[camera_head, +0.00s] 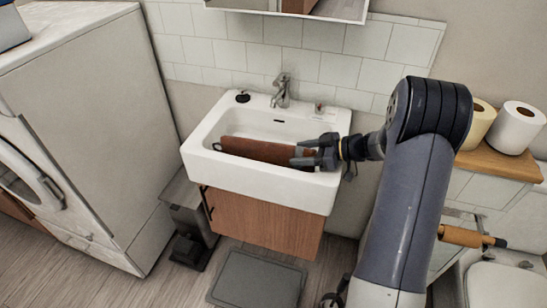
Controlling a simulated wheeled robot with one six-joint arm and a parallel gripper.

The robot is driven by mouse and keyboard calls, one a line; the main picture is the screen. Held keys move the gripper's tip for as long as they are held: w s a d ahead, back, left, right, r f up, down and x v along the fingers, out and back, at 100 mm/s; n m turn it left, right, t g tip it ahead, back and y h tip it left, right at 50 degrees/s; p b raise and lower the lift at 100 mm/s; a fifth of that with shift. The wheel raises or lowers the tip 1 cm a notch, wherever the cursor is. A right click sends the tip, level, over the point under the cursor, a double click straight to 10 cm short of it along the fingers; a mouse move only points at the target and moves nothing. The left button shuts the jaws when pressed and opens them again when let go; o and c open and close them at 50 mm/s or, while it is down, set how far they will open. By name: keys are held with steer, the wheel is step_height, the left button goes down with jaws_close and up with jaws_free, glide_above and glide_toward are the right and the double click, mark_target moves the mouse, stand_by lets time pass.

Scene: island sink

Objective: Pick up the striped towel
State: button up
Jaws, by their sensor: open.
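A reddish-brown cloth-like thing (255,150) lies lengthwise along the front of the white sink basin, with a dark loop at its left end. It may be the striped towel, but I cannot make out stripes at this size. My gripper (298,156) is open at the right end of this brown thing, with its fingers pointing left. I cannot tell whether the fingers touch it or are around it. The gripper hides part of its right end.
The sink (245,176) has a metal faucet (281,91) at the back and a dark round item (242,97) on its rim. A white washing machine (85,130) stands left. Toilet rolls (516,128) stand on a wooden shelf (500,164) at right. A grey scale (257,280) lies on the floor.

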steer(key=shift+c, duration=0.5)
steer(key=c, duration=1)
